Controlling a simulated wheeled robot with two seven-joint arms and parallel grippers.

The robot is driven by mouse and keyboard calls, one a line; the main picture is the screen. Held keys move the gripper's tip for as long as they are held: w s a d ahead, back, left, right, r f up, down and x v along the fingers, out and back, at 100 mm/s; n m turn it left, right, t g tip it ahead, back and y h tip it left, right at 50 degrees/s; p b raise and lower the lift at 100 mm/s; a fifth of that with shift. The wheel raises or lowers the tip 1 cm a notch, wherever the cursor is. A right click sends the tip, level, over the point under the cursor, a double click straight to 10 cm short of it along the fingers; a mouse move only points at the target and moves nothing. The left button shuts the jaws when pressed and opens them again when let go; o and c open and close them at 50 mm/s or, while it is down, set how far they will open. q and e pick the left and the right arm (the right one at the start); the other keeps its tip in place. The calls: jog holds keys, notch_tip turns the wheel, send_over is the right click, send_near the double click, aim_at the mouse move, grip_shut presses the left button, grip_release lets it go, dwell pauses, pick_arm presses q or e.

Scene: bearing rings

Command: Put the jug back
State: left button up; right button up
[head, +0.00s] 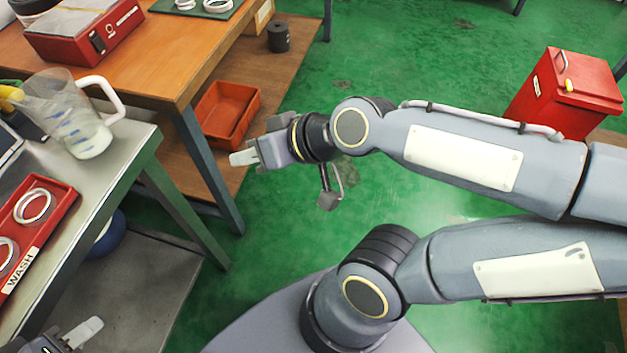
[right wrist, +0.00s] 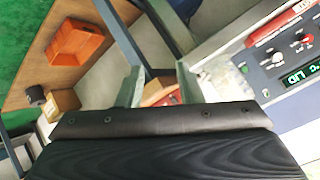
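The clear jug (head: 68,122) with a white handle and blue marks stands near the corner of the steel table (head: 118,160), at the left of the head view. Its handle points right. My right gripper (head: 243,157) is to the right of the jug, apart from it, over the gap beside the tables. In the right wrist view its two fingers (right wrist: 160,84) are spread with nothing held between them. The jug cannot be made out in that view. My left gripper (head: 80,335) shows only partly at the bottom left edge, below the steel table; its opening is unclear.
A red WASH tray (head: 62,204) with metal rings lies on the steel table. A wooden bench (head: 165,62) carries a red device (head: 85,32); an orange bin (head: 228,113) sits on its lower shelf. A red cabinet (head: 565,95) stands at right. Green floor is clear mid-view.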

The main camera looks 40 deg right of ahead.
jog(key=s+d+f+m+g+h, duration=0.1)
jog(key=s+d+f+g+h, duration=0.1)
jog(key=s, duration=0.6)
jog(key=d+f+g, duration=0.1)
jog(key=d+f, duration=0.1)
jog(key=d, duration=0.1)
jog(key=shift+s+d+f+m, duration=0.15)
jog(key=shift+d+f+m, duration=0.15)
jog(key=shift+m, duration=0.1)
